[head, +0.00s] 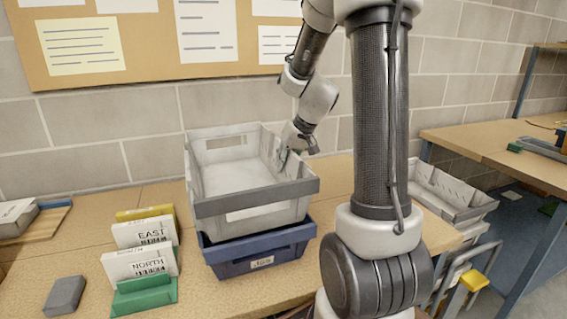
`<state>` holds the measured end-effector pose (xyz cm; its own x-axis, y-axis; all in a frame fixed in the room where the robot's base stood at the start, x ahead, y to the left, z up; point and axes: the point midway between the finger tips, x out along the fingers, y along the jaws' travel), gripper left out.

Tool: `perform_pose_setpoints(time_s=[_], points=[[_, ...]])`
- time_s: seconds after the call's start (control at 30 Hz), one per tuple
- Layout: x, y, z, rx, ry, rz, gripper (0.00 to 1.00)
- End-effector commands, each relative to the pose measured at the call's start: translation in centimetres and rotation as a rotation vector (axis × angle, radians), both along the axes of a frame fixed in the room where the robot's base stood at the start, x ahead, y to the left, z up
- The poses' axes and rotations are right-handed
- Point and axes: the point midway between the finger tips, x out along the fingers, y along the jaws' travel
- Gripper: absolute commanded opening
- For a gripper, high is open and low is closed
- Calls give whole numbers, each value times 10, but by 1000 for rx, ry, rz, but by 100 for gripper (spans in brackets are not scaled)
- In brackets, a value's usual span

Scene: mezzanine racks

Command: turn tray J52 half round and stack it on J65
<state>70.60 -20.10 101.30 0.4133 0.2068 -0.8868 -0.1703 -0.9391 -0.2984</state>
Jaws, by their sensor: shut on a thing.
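A light grey tray (255,217) with a dark band along its near rim is directly above a blue tray (265,254) on the bench. The blue tray's small front label looks like J65; no readable name shows on the grey tray. My gripper (287,153) is shut on the grey tray's right wall, towards the far corner. The grey tray looks level and empty. Its base is hidden by its front wall and the blue rim, so I cannot tell whether it is fully seated. The fingertips are small and partly hidden.
Green card holders with EAST (145,234) and NORTH (140,263) cards stand left of the trays. A dark grey block (65,295) lies at front left. Another grey tray (440,190) is at right, behind my arm. A wall and pinboard (150,50) rise behind.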

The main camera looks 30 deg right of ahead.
Motion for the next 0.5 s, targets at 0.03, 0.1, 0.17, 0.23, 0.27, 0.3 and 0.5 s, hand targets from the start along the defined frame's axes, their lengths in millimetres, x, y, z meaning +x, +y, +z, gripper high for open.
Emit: perform_pose_setpoints(time_s=[0.03,0.1,0.17,0.23,0.27,0.3,0.5], points=[[0,0,0,0,-2,-1,0],[1,0,-1,0,-2,-1,0],[1,0,-1,1,-2,-1,0],[1,0,-3,1,-2,-1,0],[1,0,-3,1,-2,0,0],[1,0,-4,1,-2,0,0],[1,0,-6,1,-2,0,21]])
